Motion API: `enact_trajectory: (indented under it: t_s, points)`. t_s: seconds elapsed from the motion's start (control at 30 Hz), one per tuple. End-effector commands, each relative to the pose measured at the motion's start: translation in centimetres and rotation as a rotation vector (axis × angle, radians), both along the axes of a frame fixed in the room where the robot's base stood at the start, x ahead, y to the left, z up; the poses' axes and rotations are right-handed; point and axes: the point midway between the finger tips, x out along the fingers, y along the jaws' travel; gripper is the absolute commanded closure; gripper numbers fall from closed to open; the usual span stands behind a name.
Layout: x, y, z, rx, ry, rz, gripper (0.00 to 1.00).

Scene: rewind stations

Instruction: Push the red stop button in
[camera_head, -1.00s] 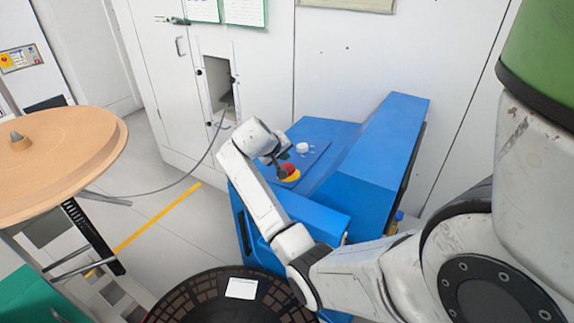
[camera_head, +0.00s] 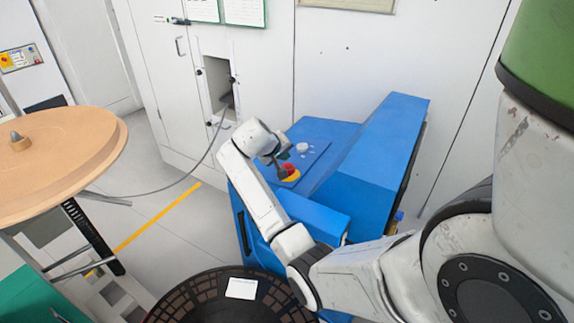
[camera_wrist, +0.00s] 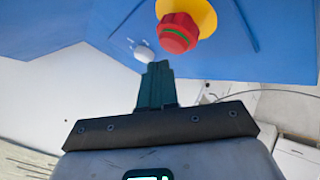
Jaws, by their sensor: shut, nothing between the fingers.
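The red stop button (camera_head: 288,167) sits on a yellow collar (camera_head: 292,178) on the blue console's sloped panel (camera_head: 312,157). In the wrist view the red button (camera_wrist: 177,34) shows a green ring and stands out from its yellow collar (camera_wrist: 203,12). My gripper (camera_head: 281,171) is beside the button and partly covers it in the head view. In the wrist view my gripper's closed dark fingers (camera_wrist: 158,67) point at the panel, just below and left of the button. They hold nothing. I cannot tell whether the fingertips touch the button.
A white knob (camera_head: 302,147) is on the same panel, close to the button; it also shows near my fingertips in the wrist view (camera_wrist: 144,53). A raised blue housing (camera_head: 375,160) stands to the right. A wooden reel (camera_head: 70,160) is at the left, a dark round reel (camera_head: 205,295) in front.

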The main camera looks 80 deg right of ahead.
Motion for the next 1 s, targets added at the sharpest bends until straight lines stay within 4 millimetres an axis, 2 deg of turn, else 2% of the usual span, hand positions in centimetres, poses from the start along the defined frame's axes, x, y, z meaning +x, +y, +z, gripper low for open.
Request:
enact_trajectory:
  t_s: [1.0]
  points:
    - [-0.13, 0.05, -0.89, 0.000, 0.000, 0.000, 1.00]
